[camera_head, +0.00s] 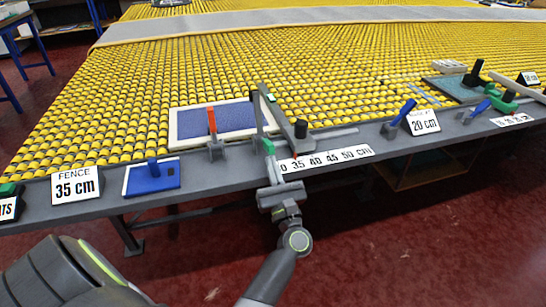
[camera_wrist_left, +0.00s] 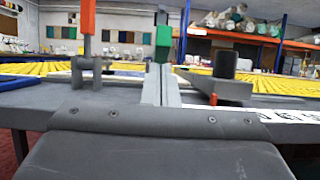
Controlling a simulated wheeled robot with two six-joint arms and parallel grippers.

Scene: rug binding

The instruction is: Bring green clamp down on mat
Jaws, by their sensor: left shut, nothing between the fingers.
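The blue mat (camera_head: 232,118) with a pale border lies on the bench edge. A green clamp handle (camera_head: 268,147) stands at its front right, beside a long grey bar. In the left wrist view the green block (camera_wrist_left: 163,40) is upright, straight ahead above the fingers. An orange-handled clamp (camera_head: 212,121) stands at the mat's front edge; it also shows in the left wrist view (camera_wrist_left: 88,18). My left gripper (camera_head: 272,168) is shut and empty, just below the green handle; whether they touch is unclear. My right gripper is not in view.
A black knob (camera_head: 301,129) on a grey block stands right of the green handle, behind a number scale (camera_head: 335,157). A small blue pad (camera_head: 140,181) lies left. A blue lever (camera_head: 404,111) stands right. Yellow rollers (camera_head: 110,110) fill the table behind.

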